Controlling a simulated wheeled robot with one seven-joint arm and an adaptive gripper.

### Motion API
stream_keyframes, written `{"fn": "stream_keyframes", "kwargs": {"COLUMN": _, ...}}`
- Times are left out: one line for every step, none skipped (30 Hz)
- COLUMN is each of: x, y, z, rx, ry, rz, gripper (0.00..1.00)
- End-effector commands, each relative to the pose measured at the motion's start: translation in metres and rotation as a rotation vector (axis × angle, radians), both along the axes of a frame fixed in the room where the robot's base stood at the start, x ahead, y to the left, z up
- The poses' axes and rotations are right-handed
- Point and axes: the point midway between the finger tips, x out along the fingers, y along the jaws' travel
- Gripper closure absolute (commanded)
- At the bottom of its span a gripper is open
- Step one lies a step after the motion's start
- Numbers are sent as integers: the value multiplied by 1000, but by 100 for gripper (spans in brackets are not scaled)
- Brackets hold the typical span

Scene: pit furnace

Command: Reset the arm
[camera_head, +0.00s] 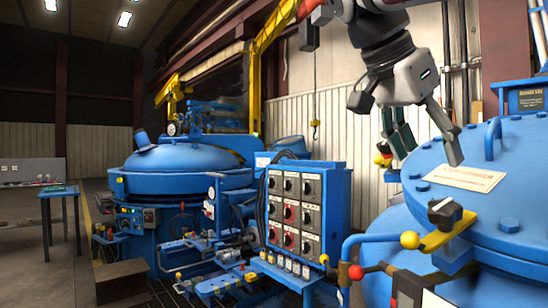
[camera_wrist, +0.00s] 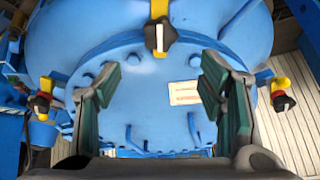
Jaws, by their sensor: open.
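My gripper (camera_head: 428,150) is at the upper right of the head view, with its fingers pointing down. Its two fingers are spread apart and nothing is between them. It appears in front of or above the blue lid (camera_head: 470,190) of the near furnace vessel, which carries a white label (camera_head: 464,177). The exact gap to the lid cannot be told. In the wrist view, the open gripper (camera_wrist: 165,95) frames the blue lid (camera_wrist: 150,105), and the label (camera_wrist: 185,92) shows between the fingers.
A blue control box (camera_head: 300,212) with several knobs stands left of the vessel. A yellow-and-black clamp handle (camera_head: 446,225) and a blue lid handle (camera_head: 493,138) stick out near my gripper. Another blue furnace (camera_head: 180,170) stands further back. A dark table (camera_head: 60,193) is at far left.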

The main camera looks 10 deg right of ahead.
Motion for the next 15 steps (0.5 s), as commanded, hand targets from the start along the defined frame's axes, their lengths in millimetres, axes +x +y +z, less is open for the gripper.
{"fn": "stream_keyframes", "kwargs": {"x": 0, "y": 0, "z": 0, "rx": 0, "ry": 0, "rz": 0, "gripper": 37}}
{"fn": "stream_keyframes", "kwargs": {"x": 0, "y": 0, "z": 0, "rx": 0, "ry": 0, "rz": 0, "gripper": 37}}
{"fn": "stream_keyframes", "kwargs": {"x": 0, "y": 0, "z": 0, "rx": 0, "ry": 1, "rz": -1, "gripper": 37}}
{"fn": "stream_keyframes", "kwargs": {"x": 0, "y": 0, "z": 0, "rx": 0, "ry": 1, "rz": -1, "gripper": 37}}
{"fn": "stream_keyframes", "kwargs": {"x": 0, "y": 0, "z": 0, "rx": 0, "ry": 1, "rz": -1, "gripper": 37}}
{"fn": "stream_keyframes", "kwargs": {"x": 0, "y": 0, "z": 0, "rx": 0, "ry": 1, "rz": -1, "gripper": 37}}
{"fn": "stream_keyframes", "kwargs": {"x": 0, "y": 0, "z": 0, "rx": 0, "ry": 1, "rz": -1, "gripper": 37}}
{"fn": "stream_keyframes", "kwargs": {"x": 0, "y": 0, "z": 0, "rx": 0, "ry": 1, "rz": -1, "gripper": 37}}
{"fn": "stream_keyframes", "kwargs": {"x": 0, "y": 0, "z": 0, "rx": 0, "ry": 1, "rz": -1, "gripper": 37}}
{"fn": "stream_keyframes", "kwargs": {"x": 0, "y": 0, "z": 0, "rx": 0, "ry": 1, "rz": -1, "gripper": 37}}
{"fn": "stream_keyframes", "kwargs": {"x": 0, "y": 0, "z": 0, "rx": 0, "ry": 1, "rz": -1, "gripper": 37}}
{"fn": "stream_keyframes", "kwargs": {"x": 0, "y": 0, "z": -1, "rx": 0, "ry": 3, "rz": 2, "gripper": 37}}
{"fn": "stream_keyframes", "kwargs": {"x": -1, "y": 1, "z": -2, "rx": 0, "ry": 6, "rz": 7, "gripper": 37}}
{"fn": "stream_keyframes", "kwargs": {"x": -2, "y": 1, "z": -4, "rx": 0, "ry": 13, "rz": 17, "gripper": 37}}
{"fn": "stream_keyframes", "kwargs": {"x": -5, "y": 3, "z": -8, "rx": -1, "ry": 29, "rz": 39, "gripper": 37}}
